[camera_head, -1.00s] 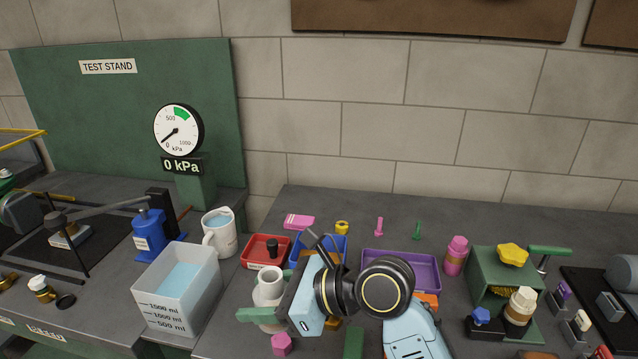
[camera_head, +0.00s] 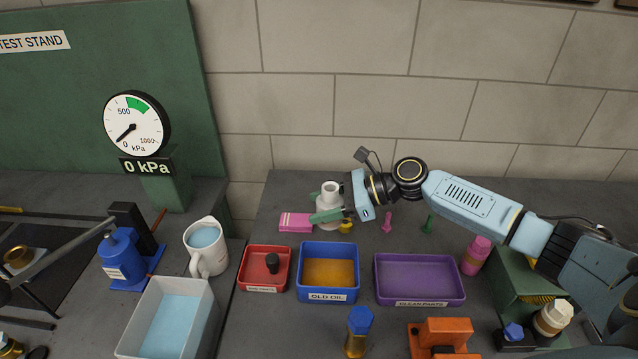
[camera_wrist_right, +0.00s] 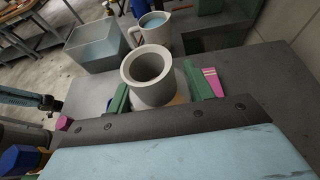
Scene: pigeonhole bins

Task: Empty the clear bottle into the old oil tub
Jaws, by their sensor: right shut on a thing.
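The old oil tub (camera_head: 328,295) is blue, labelled OLD OIL, with an amber-brown inside; it stands mid-bench between a red tub and a purple tub. My right gripper (camera_head: 329,215) is behind the old oil tub, its green fingers shut on a pale, open-topped, bottle-like vessel (camera_head: 331,190). The vessel looks upright. In the right wrist view, its round open mouth (camera_wrist_right: 148,68) shows between the green fingers; I cannot tell what is inside or whether it is clear. My left gripper is not in view.
A red tub (camera_head: 246,269) and a purple tub (camera_head: 420,302) flank the old oil tub. A blue-capped amber bottle (camera_head: 357,345) and an orange block (camera_head: 440,340) stand in front. A white jug (camera_head: 220,262) and a pale container of blue liquid (camera_head: 133,330) are at left.

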